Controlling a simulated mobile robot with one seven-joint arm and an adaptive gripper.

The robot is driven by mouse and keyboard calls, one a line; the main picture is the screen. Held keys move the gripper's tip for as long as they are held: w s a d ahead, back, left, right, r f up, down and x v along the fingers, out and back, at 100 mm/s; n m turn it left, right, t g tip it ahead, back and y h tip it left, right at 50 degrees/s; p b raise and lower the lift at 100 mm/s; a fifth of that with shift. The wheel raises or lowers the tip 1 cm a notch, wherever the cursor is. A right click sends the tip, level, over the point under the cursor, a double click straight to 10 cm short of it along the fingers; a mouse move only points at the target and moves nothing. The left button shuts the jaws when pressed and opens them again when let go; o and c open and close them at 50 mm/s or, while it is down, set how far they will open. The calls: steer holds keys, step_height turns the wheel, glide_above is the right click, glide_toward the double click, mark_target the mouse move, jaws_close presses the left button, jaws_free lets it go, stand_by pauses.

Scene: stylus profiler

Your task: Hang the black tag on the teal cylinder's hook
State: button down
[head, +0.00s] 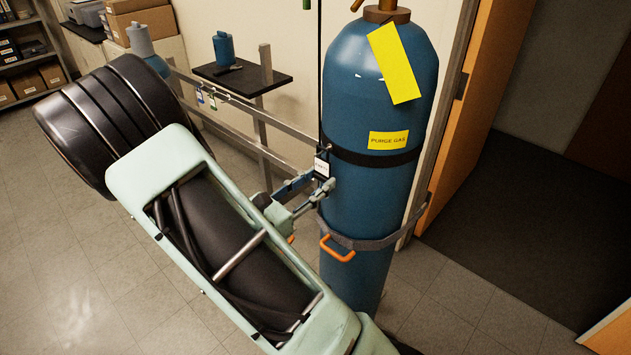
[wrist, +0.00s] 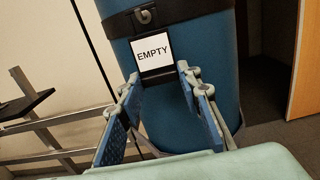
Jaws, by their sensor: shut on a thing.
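The teal cylinder (head: 372,210) stands upright, with a black strap (head: 350,152) around it. In the wrist view, a small grey hook (wrist: 145,16) shows on the cylinder's front at strap height. The black tag (wrist: 158,73) has a white label reading "EMPTY" and sits upright in front of the cylinder (wrist: 205,50). The tag also shows in the head view (head: 322,166) at the cylinder's left side. My gripper (wrist: 158,72) is shut on the tag's lower part, one finger at each side edge.
An orange handle (head: 337,249) and a grey metal band (head: 372,241) sit low on the cylinder. A metal rail (head: 262,122) runs left of it, with small tags hanging there. A black shelf (head: 240,78) stands behind. An orange door (head: 490,90) is at right.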

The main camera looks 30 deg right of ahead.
steer(key=c, duration=1.3)
jaws_free()
steer(key=shift+a, duration=0.1)
steer(key=shift+c, duration=0.4)
steer(key=v, duration=0.8)
steer(key=shift+p, duration=0.35)
steer(key=v, duration=1.2)
